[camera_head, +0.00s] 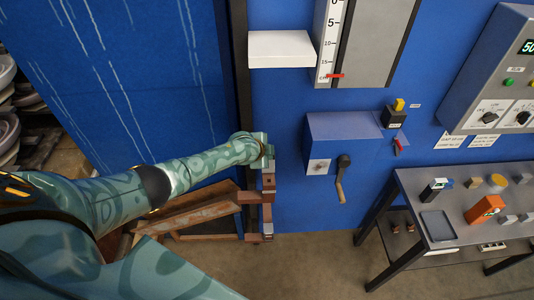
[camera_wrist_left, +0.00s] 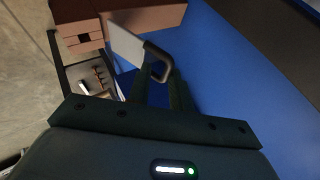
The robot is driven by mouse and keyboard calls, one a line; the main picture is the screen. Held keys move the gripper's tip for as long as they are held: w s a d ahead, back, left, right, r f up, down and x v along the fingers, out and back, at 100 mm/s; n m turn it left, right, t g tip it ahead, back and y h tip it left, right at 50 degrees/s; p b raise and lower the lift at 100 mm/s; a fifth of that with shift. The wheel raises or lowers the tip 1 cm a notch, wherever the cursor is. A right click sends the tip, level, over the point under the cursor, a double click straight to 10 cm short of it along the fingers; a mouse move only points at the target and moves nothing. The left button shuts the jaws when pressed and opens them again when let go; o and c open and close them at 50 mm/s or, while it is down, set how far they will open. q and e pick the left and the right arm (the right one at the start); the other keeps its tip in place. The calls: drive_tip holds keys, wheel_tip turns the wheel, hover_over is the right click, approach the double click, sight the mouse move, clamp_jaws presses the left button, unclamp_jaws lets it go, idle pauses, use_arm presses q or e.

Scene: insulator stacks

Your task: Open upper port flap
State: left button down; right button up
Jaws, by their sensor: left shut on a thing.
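The flap (camera_wrist_left: 126,44) shows in the left wrist view as a pale grey plate beside a brown block. A dark loop handle (camera_wrist_left: 165,66) is at its edge. My left gripper (camera_wrist_left: 158,86) is shut on the handle, with its dark fingers on either side of the loop. In the head view, my left gripper (camera_head: 267,152) is at the dark upright post, just above brown wooden blocks. The flap and handle cannot be made out there. My right gripper is not in view.
A blue box with a crank (camera_head: 342,175) is on the wall to the right of the gripper. A white ledge (camera_head: 280,49) sticks out above. A metal table (camera_head: 465,205) holds small parts and an orange block (camera_head: 484,210). Brown timber (camera_head: 190,212) lies under my left arm.

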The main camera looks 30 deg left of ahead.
use_arm(q)
drive_tip(key=shift+s+f, duration=0.15)
drive_tip(key=shift+f, duration=0.1)
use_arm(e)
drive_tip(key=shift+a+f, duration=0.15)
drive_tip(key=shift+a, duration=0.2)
use_arm(q)
drive_tip(key=c, duration=1.5)
unclamp_jaws()
drive_tip(key=shift+c, duration=0.2)
drive_tip(key=shift+f, duration=0.1)
